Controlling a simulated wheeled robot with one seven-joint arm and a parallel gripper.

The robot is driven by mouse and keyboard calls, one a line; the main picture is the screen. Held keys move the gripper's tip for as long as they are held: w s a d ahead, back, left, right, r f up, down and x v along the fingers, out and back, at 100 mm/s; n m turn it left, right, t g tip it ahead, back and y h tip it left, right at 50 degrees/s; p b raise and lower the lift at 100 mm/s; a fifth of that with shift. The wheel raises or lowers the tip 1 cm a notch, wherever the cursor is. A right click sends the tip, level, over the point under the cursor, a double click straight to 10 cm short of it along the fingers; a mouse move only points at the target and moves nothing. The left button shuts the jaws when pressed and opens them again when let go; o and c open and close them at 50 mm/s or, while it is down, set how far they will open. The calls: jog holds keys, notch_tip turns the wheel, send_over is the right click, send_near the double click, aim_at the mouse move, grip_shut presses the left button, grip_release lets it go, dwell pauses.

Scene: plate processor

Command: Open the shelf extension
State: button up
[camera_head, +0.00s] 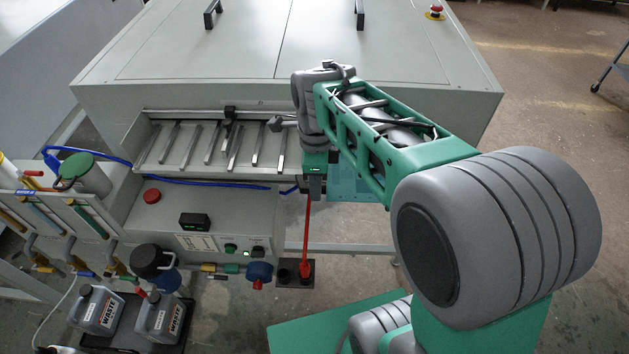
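The plate processor (290,45) is a large light-grey cabinet across the back. A shallow shelf (150,150) with several metal bars slopes out from its front, left of my wrist. I cannot tell for sure whether this is the shelf extension. A teal, see-through panel (350,186) shows right of my gripper, partly hidden by my arm. My gripper (316,188) points down in front of the cabinet, just right of the shelf's right end. Its fingers are small and dark, and I cannot tell whether they are open or touch anything.
A red rod (306,235) stands in a black holder (295,273) below my gripper. A control box (205,218) with a red button is left of it. Open floor (560,100) lies right.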

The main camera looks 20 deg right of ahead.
jog(key=shift+c, duration=0.4)
grip_shut()
dwell(1.0)
